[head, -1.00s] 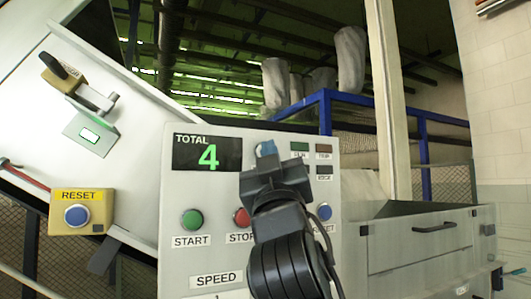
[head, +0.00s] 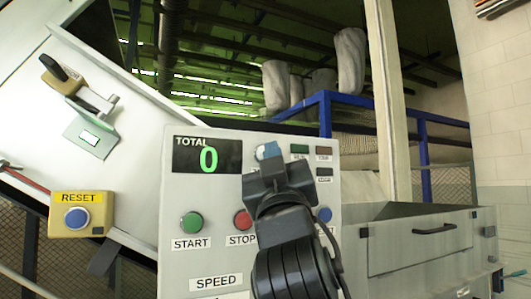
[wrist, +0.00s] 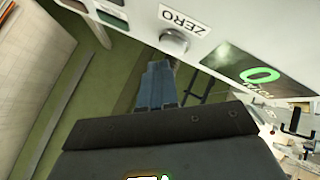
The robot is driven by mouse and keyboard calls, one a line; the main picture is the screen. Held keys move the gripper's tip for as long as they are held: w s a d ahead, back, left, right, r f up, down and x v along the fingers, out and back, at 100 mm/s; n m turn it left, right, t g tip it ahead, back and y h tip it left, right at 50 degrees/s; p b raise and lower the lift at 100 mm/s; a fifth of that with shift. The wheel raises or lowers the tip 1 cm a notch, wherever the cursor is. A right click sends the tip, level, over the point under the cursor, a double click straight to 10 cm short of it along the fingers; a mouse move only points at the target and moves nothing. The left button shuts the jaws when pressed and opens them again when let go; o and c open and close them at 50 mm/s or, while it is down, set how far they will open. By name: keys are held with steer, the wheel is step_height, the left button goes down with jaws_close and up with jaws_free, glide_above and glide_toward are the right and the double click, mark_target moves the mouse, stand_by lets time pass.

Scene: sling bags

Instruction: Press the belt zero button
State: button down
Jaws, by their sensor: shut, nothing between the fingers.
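The zero button (wrist: 175,41) is a round grey button beside a ZERO label (wrist: 185,20) on the light grey control panel (head: 207,140). In the head view my gripper hides it. My gripper (wrist: 158,72) has blue fingertips, which are shut and empty. In the wrist view the tips are close to the button, with a small visible gap in the picture; contact cannot be told. In the head view my gripper (head: 267,151) is in front of the panel, right of the TOTAL display (head: 207,156), which reads a green 0.
Green START (head: 192,223) and red STOP (head: 242,220) buttons sit below the display. A blue button (head: 323,214) is partly behind my arm. A yellow RESET box (head: 80,214) with a blue button stands at left. A grey bin (head: 425,245) is at right.

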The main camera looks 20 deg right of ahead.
steer(key=shift+s, duration=0.1)
steer(key=shift+s+p, duration=0.55)
steer(key=shift+s, duration=1.95)
steer(key=shift+f, duration=0.1)
